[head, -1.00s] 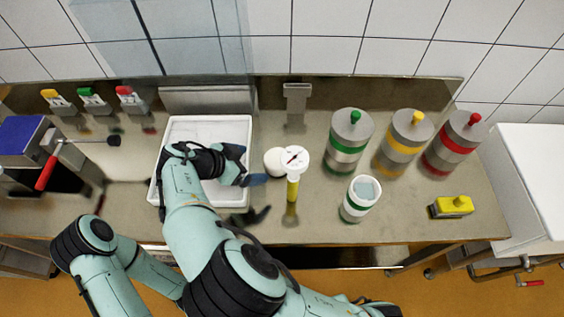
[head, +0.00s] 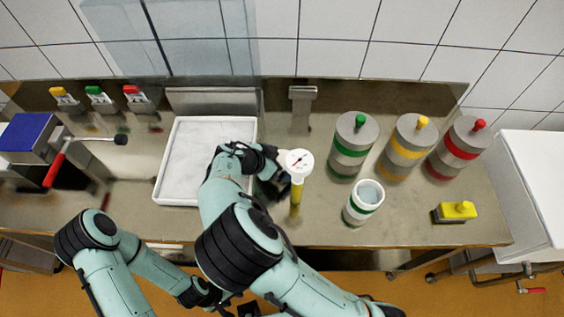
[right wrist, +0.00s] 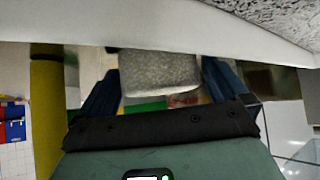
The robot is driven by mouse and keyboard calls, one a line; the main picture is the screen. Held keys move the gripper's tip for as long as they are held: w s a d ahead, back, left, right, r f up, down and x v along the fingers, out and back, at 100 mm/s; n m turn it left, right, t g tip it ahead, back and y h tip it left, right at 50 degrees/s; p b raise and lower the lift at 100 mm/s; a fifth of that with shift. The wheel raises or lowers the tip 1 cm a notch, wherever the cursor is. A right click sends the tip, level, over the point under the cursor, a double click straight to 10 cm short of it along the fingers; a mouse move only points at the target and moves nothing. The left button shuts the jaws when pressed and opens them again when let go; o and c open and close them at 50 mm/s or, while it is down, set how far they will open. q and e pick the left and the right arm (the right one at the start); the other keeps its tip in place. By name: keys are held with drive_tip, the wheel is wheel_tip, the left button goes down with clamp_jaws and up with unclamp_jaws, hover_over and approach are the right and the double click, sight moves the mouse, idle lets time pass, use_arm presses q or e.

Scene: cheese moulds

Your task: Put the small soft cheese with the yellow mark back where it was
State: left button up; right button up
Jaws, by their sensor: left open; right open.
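A small pale cheese (right wrist: 160,75) stands between the two dark blue fingers of my right gripper (right wrist: 160,88) in the right wrist view. The fingers are open, one on each side of it. No yellow mark shows on the side I see. In the head view my right gripper (head: 272,183) is just right of the white tray, beside the yellow-stemmed dial gauge (head: 297,175), and hides most of the cheese. My left gripper (head: 248,308) is at the bottom edge of the head view, low in front of the counter, partly cut off, open and empty.
The white tray (head: 164,165) looks empty where it shows. Green (head: 350,148), yellow (head: 404,145) and red (head: 456,148) banded cylinders stand to the right. A green-banded cup (head: 363,205) and a yellow-topped block (head: 455,212) are nearer the front. Three coloured clips stand at the back left.

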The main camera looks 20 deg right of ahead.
drive_tip(key=c, duration=0.6)
drive_tip(key=shift+r, duration=0.1)
